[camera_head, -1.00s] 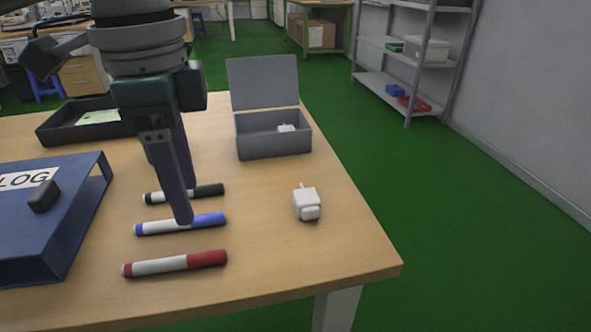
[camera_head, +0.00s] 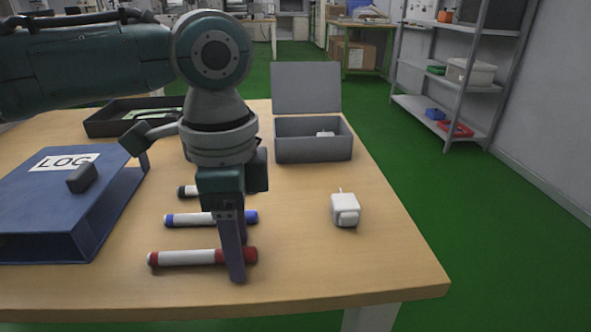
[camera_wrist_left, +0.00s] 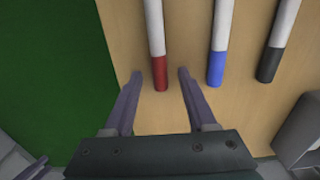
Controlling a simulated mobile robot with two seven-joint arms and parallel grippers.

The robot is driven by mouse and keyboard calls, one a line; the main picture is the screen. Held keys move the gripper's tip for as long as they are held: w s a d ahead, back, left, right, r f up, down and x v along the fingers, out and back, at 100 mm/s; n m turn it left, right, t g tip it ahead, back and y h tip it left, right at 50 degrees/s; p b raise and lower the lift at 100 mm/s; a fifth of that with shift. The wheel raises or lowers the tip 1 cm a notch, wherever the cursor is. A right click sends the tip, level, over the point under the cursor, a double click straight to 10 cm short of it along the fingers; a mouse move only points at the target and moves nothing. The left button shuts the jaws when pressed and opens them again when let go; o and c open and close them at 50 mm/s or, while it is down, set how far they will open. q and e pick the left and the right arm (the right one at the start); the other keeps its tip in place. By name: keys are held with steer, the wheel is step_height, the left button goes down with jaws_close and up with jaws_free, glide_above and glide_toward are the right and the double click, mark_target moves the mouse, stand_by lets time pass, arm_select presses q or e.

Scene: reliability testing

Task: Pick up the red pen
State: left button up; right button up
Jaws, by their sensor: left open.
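The red pen (camera_head: 190,258), white with red ends, lies on the wooden table nearest the front edge. It also shows in the left wrist view (camera_wrist_left: 159,70), its red end between the two fingers. My left gripper (camera_head: 236,262) is open and points down over the red end of the pen; one finger hides part of that end. In the left wrist view the left gripper (camera_wrist_left: 160,75) has a finger on each side of the pen, with gaps. How high the fingertips are above the table is hard to tell.
A blue pen (camera_head: 190,219) and a black pen (camera_head: 187,191) lie behind the red one. A blue LOG binder (camera_head: 60,205) lies at left, a white charger-like block (camera_head: 345,209) at right. A grey open box (camera_head: 312,149) and a black tray (camera_head: 105,122) stand farther back.

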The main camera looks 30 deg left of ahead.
arm_select(q)
steer(key=shift+c, duration=0.2)
jaws_close()
steer(key=shift+r, duration=0.1)
stand_by(0.4)
